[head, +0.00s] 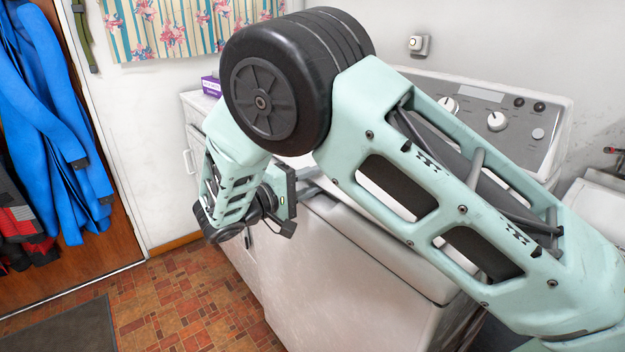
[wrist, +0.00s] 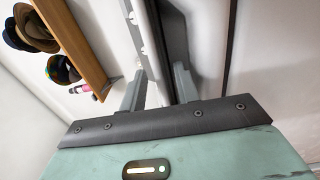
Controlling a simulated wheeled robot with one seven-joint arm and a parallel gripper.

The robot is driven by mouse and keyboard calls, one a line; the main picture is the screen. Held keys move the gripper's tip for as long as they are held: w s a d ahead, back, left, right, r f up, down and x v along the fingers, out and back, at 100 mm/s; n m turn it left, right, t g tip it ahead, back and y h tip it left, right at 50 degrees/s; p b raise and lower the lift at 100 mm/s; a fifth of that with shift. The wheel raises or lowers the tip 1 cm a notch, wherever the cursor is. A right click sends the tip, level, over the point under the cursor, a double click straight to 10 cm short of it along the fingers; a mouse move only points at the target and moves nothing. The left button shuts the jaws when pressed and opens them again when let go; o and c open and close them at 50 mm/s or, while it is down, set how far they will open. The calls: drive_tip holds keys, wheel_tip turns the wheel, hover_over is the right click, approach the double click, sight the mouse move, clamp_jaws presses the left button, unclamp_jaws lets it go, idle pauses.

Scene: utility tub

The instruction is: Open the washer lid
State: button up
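The white washer (head: 320,265) stands below and behind my arm in the head view, with its control panel (head: 478,112) at the back. Its lid is mostly hidden by my arm, so I cannot tell its exact position. My gripper (head: 310,184) is at the washer's left front top edge, its fingertips partly hidden by the arm. In the wrist view, the two fingers of my gripper (wrist: 158,85) are apart, with a pale edge and a dark strip passing behind or between them. I cannot tell whether they touch the washer.
A white cabinet (head: 193,118) with a purple box (head: 211,86) stands behind my gripper. Blue clothing (head: 45,110) hangs at the left. The tiled floor (head: 185,305) is clear in front of the washer. A shelf (wrist: 78,45) with hats shows in the wrist view.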

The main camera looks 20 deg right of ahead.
drive_tip(key=shift+d, duration=0.15)
clamp_jaws()
drive_tip(key=shift+r, duration=0.1)
